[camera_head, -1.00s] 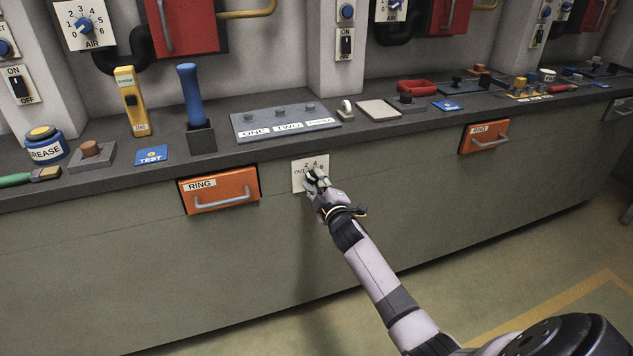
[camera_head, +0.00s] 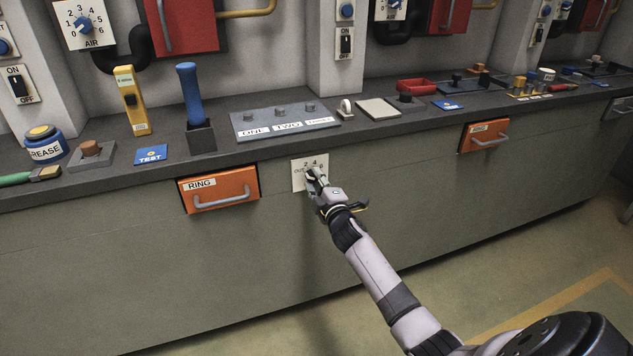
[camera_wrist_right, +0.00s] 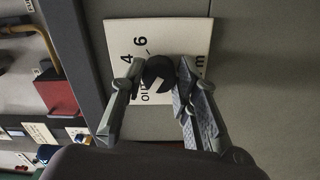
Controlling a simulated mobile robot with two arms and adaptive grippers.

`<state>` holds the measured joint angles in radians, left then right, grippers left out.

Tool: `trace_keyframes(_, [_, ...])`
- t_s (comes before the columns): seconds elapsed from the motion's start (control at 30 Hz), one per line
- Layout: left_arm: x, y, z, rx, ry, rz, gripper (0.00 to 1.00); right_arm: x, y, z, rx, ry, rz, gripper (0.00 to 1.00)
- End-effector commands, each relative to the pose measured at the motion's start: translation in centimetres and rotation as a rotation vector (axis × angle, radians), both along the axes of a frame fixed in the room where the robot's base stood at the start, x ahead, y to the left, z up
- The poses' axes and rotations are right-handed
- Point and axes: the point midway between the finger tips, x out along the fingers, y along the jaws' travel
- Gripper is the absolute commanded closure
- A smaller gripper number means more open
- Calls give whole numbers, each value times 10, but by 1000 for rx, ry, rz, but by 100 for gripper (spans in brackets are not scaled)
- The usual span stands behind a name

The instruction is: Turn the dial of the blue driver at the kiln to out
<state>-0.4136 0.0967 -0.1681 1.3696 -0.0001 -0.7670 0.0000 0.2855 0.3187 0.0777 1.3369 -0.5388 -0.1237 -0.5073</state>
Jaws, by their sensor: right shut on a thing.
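A white plate (camera_head: 298,180) marked with 2, 4, 6 and OUT is on the grey cabinet front, just below the worktop edge. The plate (camera_wrist_right: 190,35) fills the middle of the right wrist view. On it is a dark round dial (camera_wrist_right: 158,70) with a pale pointer mark, seemingly on the OUT side; its exact setting is unclear. My right gripper (camera_head: 317,177) is at the plate and hides the dial in the head view. In the wrist view my right gripper (camera_wrist_right: 160,76) has a finger on each side of the dial, shut on it. My left gripper is not in view.
An orange RING drawer (camera_head: 220,190) is left of the plate, and another orange drawer (camera_head: 484,135) is farther right. A blue handle (camera_head: 190,95) stands upright in a dark block on the worktop. The floor in front is clear.

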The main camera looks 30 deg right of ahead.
Motion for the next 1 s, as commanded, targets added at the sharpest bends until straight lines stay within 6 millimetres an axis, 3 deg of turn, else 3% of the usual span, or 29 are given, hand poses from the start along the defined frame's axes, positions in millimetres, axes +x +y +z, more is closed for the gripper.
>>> trace_keyframes(0.33, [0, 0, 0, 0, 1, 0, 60, 0, 0, 0, 0, 0, 0, 51])
trace_keyframes(0.67, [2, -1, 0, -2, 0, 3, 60, -3, 0, -1, 0, 1, 0, 51])
trace_keyframes(0.87, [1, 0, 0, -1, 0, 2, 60, -27, 6, -2, 0, 2, 1, 51])
trace_keyframes(1.0, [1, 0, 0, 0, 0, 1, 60, -56, 14, -2, 1, 3, 2, 51])
